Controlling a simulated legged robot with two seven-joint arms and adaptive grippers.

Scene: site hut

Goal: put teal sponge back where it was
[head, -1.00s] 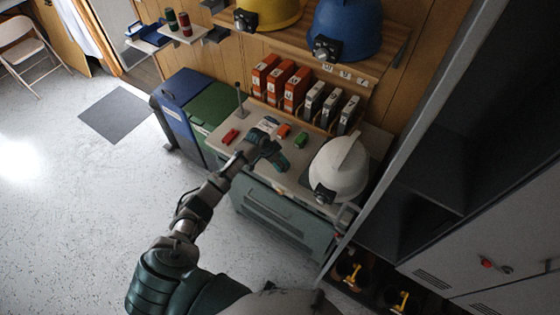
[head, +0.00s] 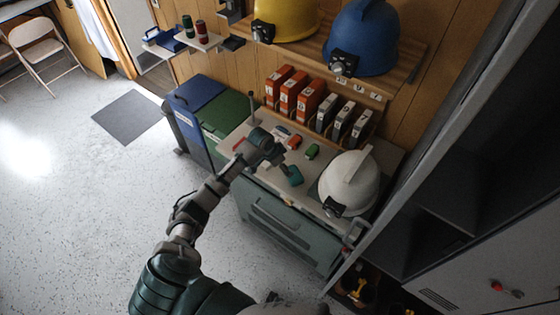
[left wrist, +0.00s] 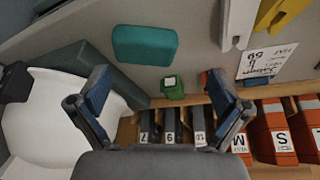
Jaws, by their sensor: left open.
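The teal sponge (head: 294,176) lies on the pale worktop of the green cabinet, left of the white helmet. It also shows in the left wrist view (left wrist: 144,45), lying flat beyond my fingers. My left gripper (head: 270,150) is above the worktop, left of the sponge and apart from it. In the left wrist view its two fingers (left wrist: 160,74) are spread with nothing between them. My right gripper is in neither view.
A white helmet (head: 349,182) stands at the worktop's right. A small green block (head: 312,151) and an orange block (head: 294,142) lie behind the sponge. Orange binders (head: 295,92) and grey binders (head: 344,122) line the back. A shelf (head: 398,62) with helmets is above.

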